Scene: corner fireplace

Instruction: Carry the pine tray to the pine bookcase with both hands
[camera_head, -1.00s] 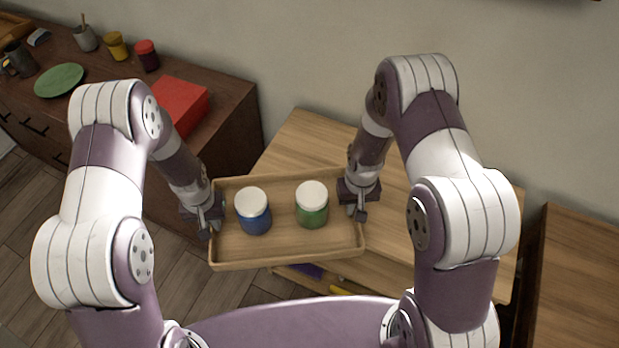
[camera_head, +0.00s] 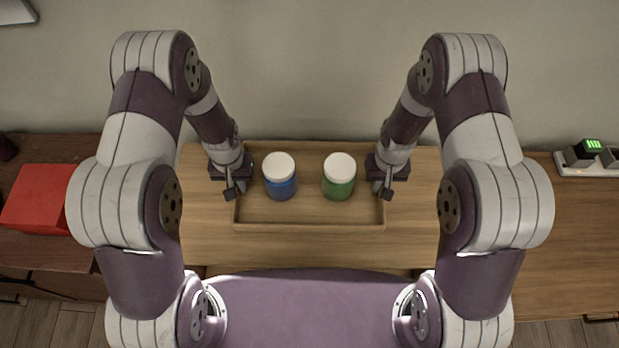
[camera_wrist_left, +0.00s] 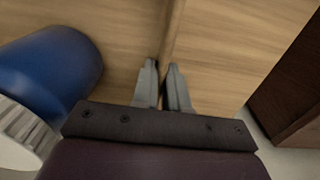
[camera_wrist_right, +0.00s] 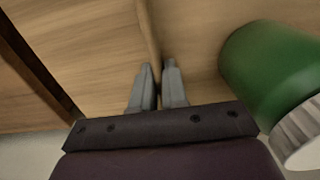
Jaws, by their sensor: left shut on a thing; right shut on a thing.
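The pine tray (camera_head: 310,224) is a shallow wooden tray, held level over the top of the pine bookcase (camera_head: 310,248). I cannot tell whether it touches that top. A blue jar with a white lid (camera_head: 280,187) and a green jar with a white lid (camera_head: 338,187) stand upright in it. My left gripper (camera_head: 232,190) is shut on the tray's left wall, which shows between its fingers in the left wrist view (camera_wrist_left: 168,85). My right gripper (camera_head: 384,190) is shut on the right wall, also seen in the right wrist view (camera_wrist_right: 158,82).
A dark red-brown cabinet with a red box (camera_head: 42,198) stands to the left. A wooden cabinet (camera_head: 570,235) to the right bears a white strip with a green-lit display (camera_head: 592,145). The wall rises behind. Bare bookcase top shows in front of the tray.

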